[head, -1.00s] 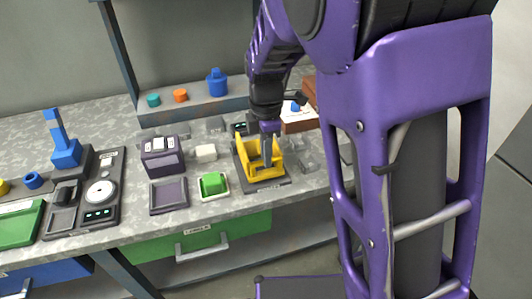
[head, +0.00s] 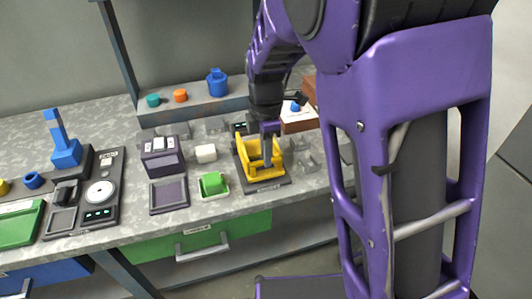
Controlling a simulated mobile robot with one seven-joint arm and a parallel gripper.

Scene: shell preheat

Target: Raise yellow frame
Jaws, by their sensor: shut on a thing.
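The yellow frame (head: 254,163) sits on a dark base plate (head: 266,187) towards the right part of the bench. It looks like an open frame with a raised back and a lower front part. My gripper (head: 268,134) reaches down from above to the frame's right side and is shut on it. The fingertips are small here and partly hidden behind the frame, so the exact contact point is hard to see.

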